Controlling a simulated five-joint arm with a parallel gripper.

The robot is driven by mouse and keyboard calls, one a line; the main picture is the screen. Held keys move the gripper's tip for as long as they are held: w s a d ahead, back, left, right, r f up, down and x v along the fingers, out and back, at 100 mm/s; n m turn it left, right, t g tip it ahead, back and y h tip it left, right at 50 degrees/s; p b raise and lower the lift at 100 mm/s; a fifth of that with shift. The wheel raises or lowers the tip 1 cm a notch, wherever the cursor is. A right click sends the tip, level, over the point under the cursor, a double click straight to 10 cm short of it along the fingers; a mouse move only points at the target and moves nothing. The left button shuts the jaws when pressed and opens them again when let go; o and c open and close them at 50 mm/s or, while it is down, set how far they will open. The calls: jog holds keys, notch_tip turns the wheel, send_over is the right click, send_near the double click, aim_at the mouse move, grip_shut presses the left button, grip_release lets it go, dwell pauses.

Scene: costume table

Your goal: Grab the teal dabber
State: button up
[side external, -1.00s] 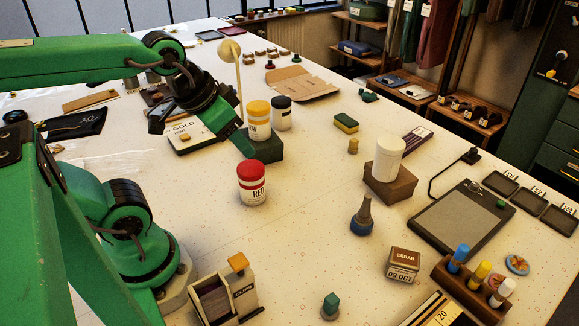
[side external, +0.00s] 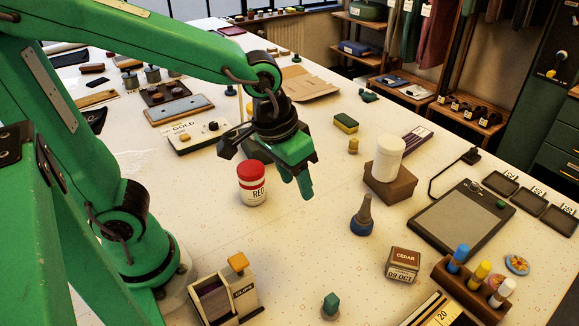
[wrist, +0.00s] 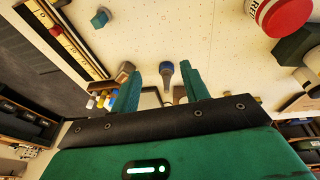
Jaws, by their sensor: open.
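The teal dabber (side external: 330,303) is small, with a teal top on a greyish base. It stands alone near the front edge of the side view. In the wrist view the dabber (wrist: 100,18) shows small at the upper left, outside the jaws. My gripper (side external: 304,190) is open and empty, held above the table to the right of the red jar. It is well back from the dabber and higher than it. In the wrist view its teal fingers (wrist: 160,84) are spread apart.
The red jar (side external: 252,184) is beside my gripper. A cedar box (side external: 402,265) and slotted holder (side external: 224,300) flank the dabber. The table between red jar and dabber is clear.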

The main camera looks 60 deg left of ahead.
jog(key=d+f+g, duration=0.2)
jog(key=d+f, duration=0.3)
jog(key=d, duration=0.3)
jog(key=y, duration=0.1)
send_over(332, 298)
jog(key=shift+g, duration=0.4)
notch_tip(332, 298, down, 5)
jog(key=shift+f, duration=4)
grip_shut()
